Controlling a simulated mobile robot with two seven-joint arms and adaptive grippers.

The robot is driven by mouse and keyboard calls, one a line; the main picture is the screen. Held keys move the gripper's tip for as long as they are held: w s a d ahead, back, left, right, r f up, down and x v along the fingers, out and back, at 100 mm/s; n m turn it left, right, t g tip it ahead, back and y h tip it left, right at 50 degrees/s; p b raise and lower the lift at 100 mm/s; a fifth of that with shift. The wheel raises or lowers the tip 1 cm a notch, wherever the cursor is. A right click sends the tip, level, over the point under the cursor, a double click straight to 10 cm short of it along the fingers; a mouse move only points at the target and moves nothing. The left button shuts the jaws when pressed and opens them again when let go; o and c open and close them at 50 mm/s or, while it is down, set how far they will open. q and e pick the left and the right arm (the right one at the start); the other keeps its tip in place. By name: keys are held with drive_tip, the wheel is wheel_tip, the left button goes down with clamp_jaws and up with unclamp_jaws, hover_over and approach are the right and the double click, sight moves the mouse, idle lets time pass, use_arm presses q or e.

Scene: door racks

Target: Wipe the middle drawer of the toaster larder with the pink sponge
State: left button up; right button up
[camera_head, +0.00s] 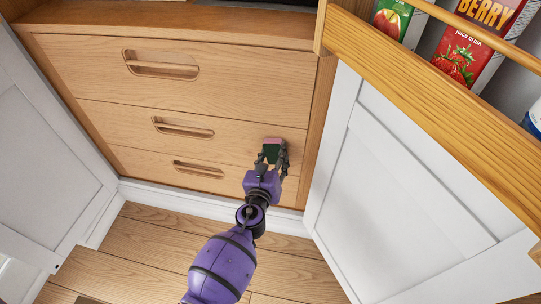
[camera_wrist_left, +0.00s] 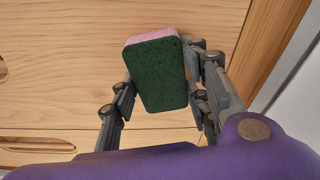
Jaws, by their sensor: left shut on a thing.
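The sponge (camera_head: 272,147) has a dark green face and a pink side. My left gripper (camera_head: 272,160) is shut on it, in front of the right part of the middle drawer (camera_head: 130,125). In the left wrist view the sponge (camera_wrist_left: 158,78) stands between the fingers, its green face toward the camera and its pink edge toward the wooden front. I cannot tell whether the pink side touches the wood. The middle drawer is closed and has a recessed handle (camera_head: 183,128). My right gripper is not in view.
A top drawer (camera_head: 240,80) and a bottom drawer (camera_head: 140,163) are closed. White panel doors stand open at the left (camera_head: 45,140) and right (camera_head: 390,190). The right door carries a wooden rack (camera_head: 400,75) with juice cartons (camera_head: 460,58). Wooden floor lies below.

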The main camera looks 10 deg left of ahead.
use_arm(q)
drive_tip(key=shift+s+d, duration=0.1)
drive_tip(key=shift+s, duration=0.3)
drive_tip(key=s, duration=0.4)
drive_tip(key=shift+s, duration=0.1)
drive_tip(key=shift+s+a, duration=0.2)
drive_tip(key=shift+s, duration=0.3)
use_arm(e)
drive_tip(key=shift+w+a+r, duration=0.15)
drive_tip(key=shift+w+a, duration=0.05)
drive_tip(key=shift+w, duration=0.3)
use_arm(q)
drive_tip(key=shift+s+f, duration=0.1)
drive_tip(key=shift+s, duration=1.4)
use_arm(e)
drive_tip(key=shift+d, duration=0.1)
